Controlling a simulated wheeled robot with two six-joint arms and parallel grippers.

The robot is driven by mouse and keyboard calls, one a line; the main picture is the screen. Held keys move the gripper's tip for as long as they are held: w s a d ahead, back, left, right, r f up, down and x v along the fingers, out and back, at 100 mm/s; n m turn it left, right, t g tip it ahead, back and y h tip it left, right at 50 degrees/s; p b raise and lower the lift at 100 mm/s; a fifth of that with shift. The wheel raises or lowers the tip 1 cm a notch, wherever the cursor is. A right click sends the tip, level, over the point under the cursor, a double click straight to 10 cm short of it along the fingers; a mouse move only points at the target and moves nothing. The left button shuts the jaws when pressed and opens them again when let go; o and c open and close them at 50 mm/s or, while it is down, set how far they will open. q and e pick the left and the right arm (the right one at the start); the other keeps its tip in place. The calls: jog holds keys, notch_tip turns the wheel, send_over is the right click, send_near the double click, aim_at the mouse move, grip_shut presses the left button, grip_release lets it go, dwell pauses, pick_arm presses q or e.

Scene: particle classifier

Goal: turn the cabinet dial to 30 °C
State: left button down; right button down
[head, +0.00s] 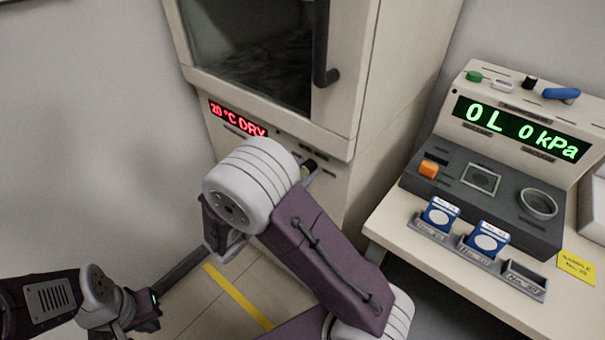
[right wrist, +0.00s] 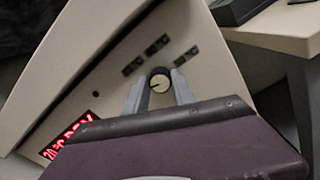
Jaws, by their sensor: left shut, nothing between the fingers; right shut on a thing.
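The cabinet (head: 285,105) stands behind my right arm, and its red display (head: 237,118) reads 20 °C DRY. The dial (right wrist: 159,82) is a small round knob with a pale face, a dark rim and a pointer line. My right gripper (right wrist: 160,91) is shut on the dial, one finger on each side of it. In the head view the dial (head: 310,163) is a small dark knob at the edge of my right arm, which hides most of that gripper. My left gripper (head: 183,271) is shut and empty, low over the floor.
A dark window door with a black handle (head: 322,50) is above the dial. To the right, a table (head: 420,240) bears a console (head: 450,185) showing 0 L and 0 kPa, with blue-and-white boxes (head: 440,213) in front. Yellow tape (head: 235,295) marks the floor.

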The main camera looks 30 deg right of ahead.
jog(key=m, duration=0.1)
jog(key=m+b, duration=0.1)
jog(key=m, duration=0.1)
jog(key=m+b, duration=0.1)
jog(key=shift+f+m, duration=0.25)
jog(key=shift+m, duration=0.05)
jog(key=shift+r+m+b, duration=0.1)
jog(key=shift+m+b, duration=1.4)
jog(key=shift+m, duration=0.4)
jog(key=c, duration=1.1)
grip_release()
jog(key=shift+o, duration=0.2)
jog(key=shift+r, duration=0.1)
